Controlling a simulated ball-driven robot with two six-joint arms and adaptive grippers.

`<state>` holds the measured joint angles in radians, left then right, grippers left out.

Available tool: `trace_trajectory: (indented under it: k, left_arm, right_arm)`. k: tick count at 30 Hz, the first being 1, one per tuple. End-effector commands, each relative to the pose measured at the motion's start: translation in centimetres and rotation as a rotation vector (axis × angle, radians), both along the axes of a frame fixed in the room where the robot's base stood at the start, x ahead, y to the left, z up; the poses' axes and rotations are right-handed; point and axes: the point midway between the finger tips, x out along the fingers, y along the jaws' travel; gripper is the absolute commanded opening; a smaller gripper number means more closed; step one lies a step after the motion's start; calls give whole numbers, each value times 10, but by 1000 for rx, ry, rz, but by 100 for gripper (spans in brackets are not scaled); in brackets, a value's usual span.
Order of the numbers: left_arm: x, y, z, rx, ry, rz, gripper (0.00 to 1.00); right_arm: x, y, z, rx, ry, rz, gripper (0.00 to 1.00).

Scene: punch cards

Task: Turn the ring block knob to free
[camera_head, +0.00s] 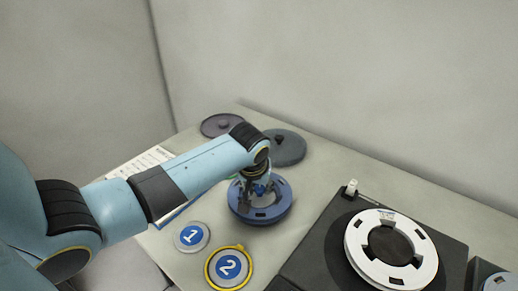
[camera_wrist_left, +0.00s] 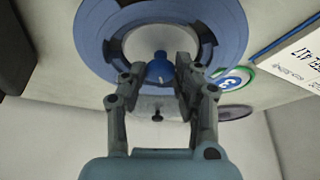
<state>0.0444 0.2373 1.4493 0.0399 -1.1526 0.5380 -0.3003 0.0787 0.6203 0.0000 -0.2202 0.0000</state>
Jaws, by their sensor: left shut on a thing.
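The blue round ring block (camera_head: 278,208) lies on the table in the middle of the head view. In the left wrist view its blue ring (camera_wrist_left: 90,40) surrounds a grey inner band and a pale centre. A small blue knob (camera_wrist_left: 159,68) with a light mark stands at that centre. My left gripper (camera_head: 262,188) is above the block's middle. In the left wrist view my left gripper (camera_wrist_left: 160,75) is shut on the knob, one finger on each side. The fingers hide the knob's sides. My right gripper is in neither view.
Round plates marked 1 (camera_head: 191,236) and 2 (camera_head: 228,267) lie in front. Two dark lids (camera_head: 288,149) (camera_head: 219,125) lie behind. A black device (camera_head: 318,254) with a white ring (camera_head: 359,244) stands at the right. A printed sheet (camera_head: 140,163) is partly behind my arm.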

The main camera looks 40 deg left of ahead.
Motion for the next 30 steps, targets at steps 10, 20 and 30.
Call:
trace_trajectory:
  k: [10,20,30]
  left_arm:
    - [1,1,1,1,-2,2,0]
    - [0,0,0,1,-1,1,53]
    - [-7,-4,22,1,-3,0,53]
  right_arm:
    - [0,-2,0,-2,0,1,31]
    - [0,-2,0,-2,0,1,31]
    - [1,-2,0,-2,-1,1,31]
